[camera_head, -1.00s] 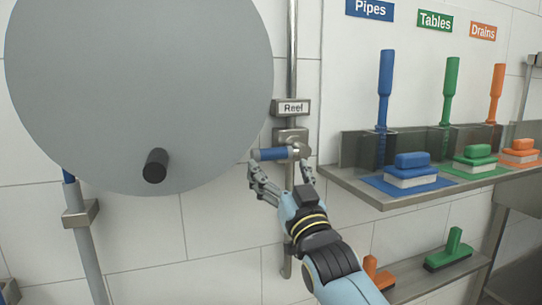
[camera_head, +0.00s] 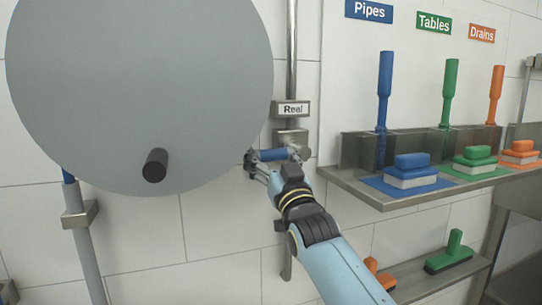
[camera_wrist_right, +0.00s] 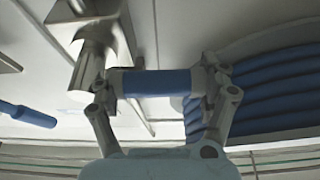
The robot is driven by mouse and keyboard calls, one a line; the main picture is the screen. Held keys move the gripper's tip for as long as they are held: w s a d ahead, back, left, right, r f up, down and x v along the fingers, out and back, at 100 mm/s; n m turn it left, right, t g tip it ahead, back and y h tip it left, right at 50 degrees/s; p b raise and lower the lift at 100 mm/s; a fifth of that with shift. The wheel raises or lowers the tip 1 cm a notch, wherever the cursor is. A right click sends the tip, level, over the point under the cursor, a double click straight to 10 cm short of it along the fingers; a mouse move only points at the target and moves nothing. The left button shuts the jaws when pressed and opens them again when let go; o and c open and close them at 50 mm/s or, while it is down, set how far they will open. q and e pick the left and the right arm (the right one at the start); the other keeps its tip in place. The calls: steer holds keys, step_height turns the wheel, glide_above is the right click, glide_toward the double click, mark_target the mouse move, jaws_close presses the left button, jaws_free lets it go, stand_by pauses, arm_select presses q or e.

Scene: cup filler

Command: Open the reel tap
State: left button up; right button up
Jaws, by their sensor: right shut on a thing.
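The reel tap has a blue lever handle (camera_head: 272,155) below the "Reel" label (camera_head: 291,109), on a metal valve body (camera_head: 291,137) on the wall pipe. The handle lies roughly horizontal, pointing left from the valve. My right gripper (camera_head: 272,158) is at the handle, shut on it. In the right wrist view the blue handle (camera_wrist_right: 155,82) spans between the two fingers of my right gripper (camera_wrist_right: 160,90), and the metal valve (camera_wrist_right: 92,65) is at the left. My left gripper is not in view.
The large grey reel disc (camera_head: 130,80) with a black knob (camera_head: 155,165) is close on the left. A metal shelf (camera_head: 385,200) with coloured brushes and pads is on the right. In the wrist view blue hose coils (camera_wrist_right: 270,85) are behind the right finger.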

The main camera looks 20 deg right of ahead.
steer(key=c, duration=0.5)
steer(key=shift+d+f+n+y+p, duration=0.1)
steer(key=shift+f+n+y+p, duration=0.25)
steer(key=shift+n+p, duration=0.35)
steer(key=shift+f+n+y+p, duration=0.25)
steer(key=shift+n+y+p, duration=0.15)
steer(key=shift+n, duration=0.5)
steer(key=shift+c, duration=0.2)
steer(key=n, duration=0.1)
steer(key=f+n+y+p, duration=0.1)
steer(key=n+y, duration=0.1)
steer(key=shift+d+f+n+g, duration=0.25)
steer(key=shift+f+n+g, duration=0.05)
steer(key=shift+n+g, duration=0.1)
steer(key=shift+d+f+n+g+y+p, duration=0.55)
steer(key=shift+d+f+n+g+p, duration=0.15)
steer(key=shift+n, duration=1.3)
steer(key=shift+d+f+n+g+y+p, duration=0.55)
steer(key=shift+d+f+n+p, duration=0.25)
steer(key=shift+n, duration=1.2)
steer(key=shift+d+f+n+g+y+p, duration=0.55)
steer(key=shift+d+f+n+g+p, duration=0.15)
steer(key=shift+n, duration=1.3)
steer(key=o, duration=1.4)
steer(key=shift+f, duration=0.1)
